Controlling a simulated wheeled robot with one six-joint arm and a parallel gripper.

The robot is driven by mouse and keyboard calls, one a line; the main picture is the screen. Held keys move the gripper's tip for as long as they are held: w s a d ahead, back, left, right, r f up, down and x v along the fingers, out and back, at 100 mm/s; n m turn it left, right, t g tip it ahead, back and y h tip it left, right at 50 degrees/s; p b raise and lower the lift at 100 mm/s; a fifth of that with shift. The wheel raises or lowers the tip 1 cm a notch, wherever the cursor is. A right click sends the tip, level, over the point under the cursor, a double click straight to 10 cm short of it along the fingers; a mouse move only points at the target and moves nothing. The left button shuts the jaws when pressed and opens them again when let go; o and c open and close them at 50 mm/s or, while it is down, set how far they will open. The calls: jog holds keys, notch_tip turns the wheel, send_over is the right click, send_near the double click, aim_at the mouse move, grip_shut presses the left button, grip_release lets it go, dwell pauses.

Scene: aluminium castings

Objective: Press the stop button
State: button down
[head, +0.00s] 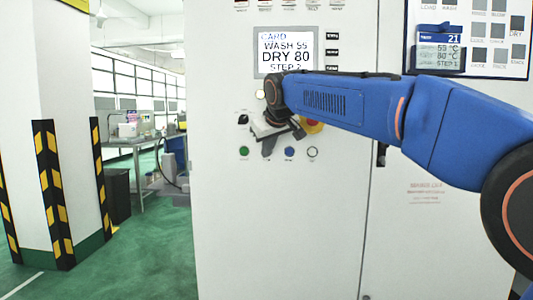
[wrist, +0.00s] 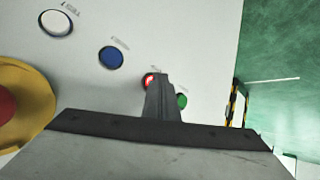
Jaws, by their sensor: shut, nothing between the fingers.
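A small red button (wrist: 150,79) sits on the white panel, between the blue and green buttons in the wrist view. My gripper's shut, empty fingers (wrist: 159,78) overlap it and cover part of it. I cannot tell whether they touch it. In the head view my gripper (head: 267,148) is in front of the button row and hides the red button. The label near the red button is too small to read.
In the row are a green (head: 243,151), a blue (head: 289,151) and a white button (head: 312,152). A red mushroom knob on a yellow base (head: 314,127) sits above, partly behind my arm. A display (head: 286,50) reads "DRY 80". A striped pillar (head: 52,190) stands left.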

dwell(0.4)
jog(key=shift+s, duration=0.8)
jog(key=s, duration=0.5)
jog(key=shift+a, duration=0.1)
dwell(0.6)
